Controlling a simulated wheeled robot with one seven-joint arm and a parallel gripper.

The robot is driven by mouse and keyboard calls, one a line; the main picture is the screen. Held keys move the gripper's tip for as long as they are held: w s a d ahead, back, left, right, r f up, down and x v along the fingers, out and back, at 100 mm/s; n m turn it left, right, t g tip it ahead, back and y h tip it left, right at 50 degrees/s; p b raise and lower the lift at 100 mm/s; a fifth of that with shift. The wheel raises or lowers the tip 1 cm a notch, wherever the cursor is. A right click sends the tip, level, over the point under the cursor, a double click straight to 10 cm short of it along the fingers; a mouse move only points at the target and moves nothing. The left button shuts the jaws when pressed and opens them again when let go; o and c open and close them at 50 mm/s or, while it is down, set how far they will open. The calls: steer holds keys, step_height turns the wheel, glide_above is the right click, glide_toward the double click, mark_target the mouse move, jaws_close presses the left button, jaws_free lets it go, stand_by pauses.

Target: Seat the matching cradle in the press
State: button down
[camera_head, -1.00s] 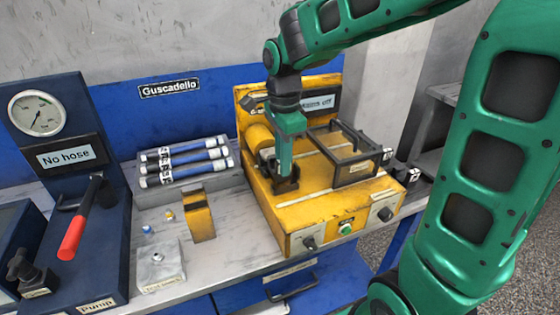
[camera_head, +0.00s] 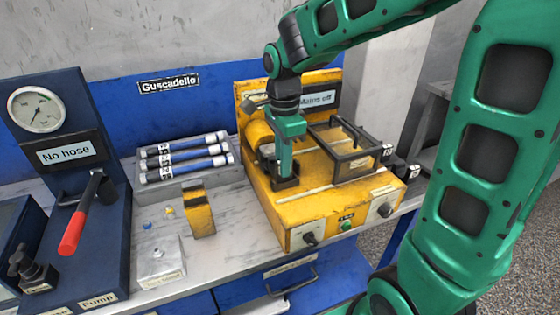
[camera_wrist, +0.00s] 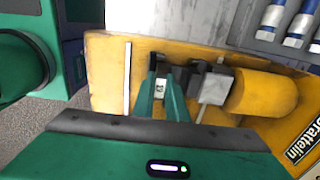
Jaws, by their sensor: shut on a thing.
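The yellow press (camera_head: 310,232) stands on the bench, with a cylinder (camera_head: 258,134) and ram block on its left part. My gripper (camera_head: 284,174) points down over the press bed in front of the ram. It is shut on a small dark cradle (camera_head: 286,184), which is low at the bed; whether it is fully seated cannot be told. In the wrist view my gripper (camera_wrist: 162,100) shows both green fingers around the cradle, whose pale tag (camera_wrist: 159,85) shows between them. The ram block (camera_wrist: 215,85) is beside the fingers, in line with the yellow cylinder (camera_wrist: 263,92).
A dark-framed guard (camera_head: 343,150) stands on the press right of my gripper. Small dark tagged blocks (camera_head: 413,172) sit at the press's right side. A yellow upright block (camera_head: 198,212), a grey block (camera_head: 160,262) and a tray of blue-banded tubes (camera_head: 190,180) lie left. The pump (camera_head: 70,240) is far left.

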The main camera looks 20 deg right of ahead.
steer(key=shift+f, duration=0.5)
steer(key=c, duration=1.7)
jaws_free()
step_height(320, 180, up, 11)
steer(key=shift+w+f, duration=0.1)
steer(key=shift+f, duration=0.05)
